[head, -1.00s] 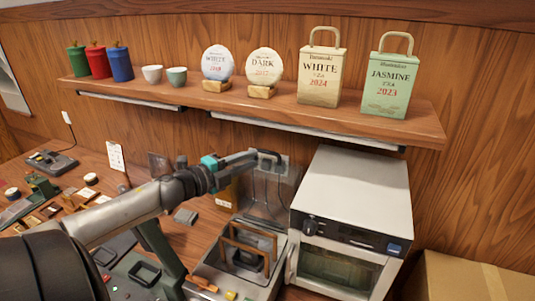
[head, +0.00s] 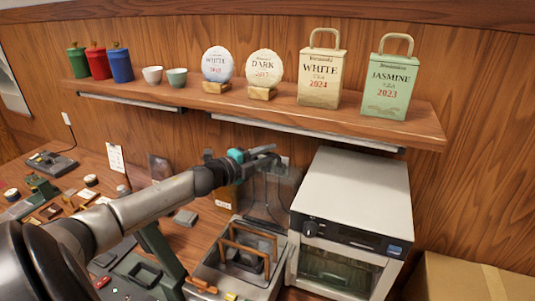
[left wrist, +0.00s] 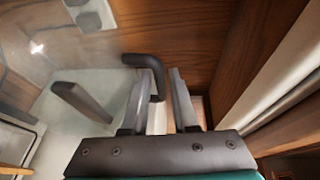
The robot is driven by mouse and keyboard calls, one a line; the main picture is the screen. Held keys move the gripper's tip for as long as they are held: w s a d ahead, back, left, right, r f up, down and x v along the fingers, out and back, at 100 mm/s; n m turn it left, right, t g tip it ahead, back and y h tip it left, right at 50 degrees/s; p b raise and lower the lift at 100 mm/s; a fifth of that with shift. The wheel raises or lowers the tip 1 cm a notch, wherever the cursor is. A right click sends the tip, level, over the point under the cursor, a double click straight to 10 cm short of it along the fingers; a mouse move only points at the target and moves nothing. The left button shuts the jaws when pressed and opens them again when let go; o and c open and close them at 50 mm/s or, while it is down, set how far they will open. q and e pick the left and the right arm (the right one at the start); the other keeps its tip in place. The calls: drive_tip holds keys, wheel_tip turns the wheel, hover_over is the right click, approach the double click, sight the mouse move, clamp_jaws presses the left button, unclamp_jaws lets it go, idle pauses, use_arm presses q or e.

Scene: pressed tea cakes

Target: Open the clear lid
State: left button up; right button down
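The clear lid (head: 284,187) stands raised, close to upright, at the back of a grey box-shaped machine (head: 226,279), near the wood wall. In the left wrist view the clear lid (left wrist: 75,98) fills the left side, with a dark bent handle (left wrist: 146,62) by its edge. My left gripper (head: 268,154) is at the lid's top edge. In the left wrist view its two fingers (left wrist: 157,103) are apart, and one end of the handle reaches between them. Whether they touch it I cannot tell. My right gripper is not in view.
Wooden frames (head: 252,246) stand in the machine's open top. A white oven (head: 352,193) is close on its right. A shelf (head: 420,126) with tins, cups and tea cakes runs above my left gripper. Small items crowd the bench at left.

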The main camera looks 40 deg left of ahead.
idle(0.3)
use_arm(q)
clamp_jaws()
drive_tip(key=shift+f, duration=0.1)
idle(1.2)
